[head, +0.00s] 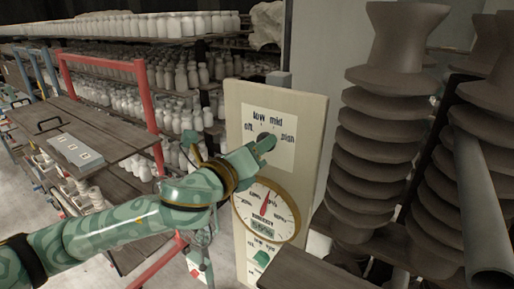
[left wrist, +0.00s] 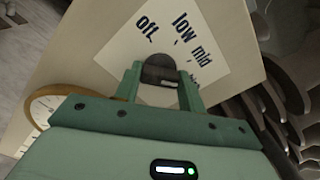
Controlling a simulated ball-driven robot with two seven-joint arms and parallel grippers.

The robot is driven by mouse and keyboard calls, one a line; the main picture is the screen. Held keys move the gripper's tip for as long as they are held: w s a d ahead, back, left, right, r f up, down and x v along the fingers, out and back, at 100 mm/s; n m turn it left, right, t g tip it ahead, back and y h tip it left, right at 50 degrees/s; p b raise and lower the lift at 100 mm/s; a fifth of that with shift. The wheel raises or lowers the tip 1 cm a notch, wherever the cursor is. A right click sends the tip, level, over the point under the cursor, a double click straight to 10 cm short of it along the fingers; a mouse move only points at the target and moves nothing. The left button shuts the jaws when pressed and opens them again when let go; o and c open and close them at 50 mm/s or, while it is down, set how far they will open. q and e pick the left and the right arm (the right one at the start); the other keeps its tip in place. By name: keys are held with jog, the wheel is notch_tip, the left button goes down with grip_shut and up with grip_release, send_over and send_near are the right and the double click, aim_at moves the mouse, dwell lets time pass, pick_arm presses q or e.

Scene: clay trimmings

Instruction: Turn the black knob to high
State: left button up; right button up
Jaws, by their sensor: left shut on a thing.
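A pale upright panel (head: 309,130) carries a white label with off, low, mid and high around the black knob. The black knob (left wrist: 160,70) shows in the left wrist view between the two fingers; in the head view my gripper mostly covers it. My left gripper (head: 264,146) is shut on the black knob, and it also shows in the left wrist view (left wrist: 160,82). The knob's pointer is not clear, so I cannot tell its setting. My right gripper is not in view.
Below the knob are a round gauge (head: 282,215) with a red needle and a green knob (head: 262,258) with its own label. Stacked dark ribbed insulators (head: 370,150) stand close on the right. Shelves of white bottles (head: 120,72) and a wooden cart (head: 60,115) are at left.

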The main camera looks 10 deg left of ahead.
pick_arm(q)
jog(key=shift+m, duration=1.5)
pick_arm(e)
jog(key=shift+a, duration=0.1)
pick_arm(q)
jog(key=o, duration=1)
jog(key=shift+w, duration=0.15)
jog(key=shift+f, duration=0.1)
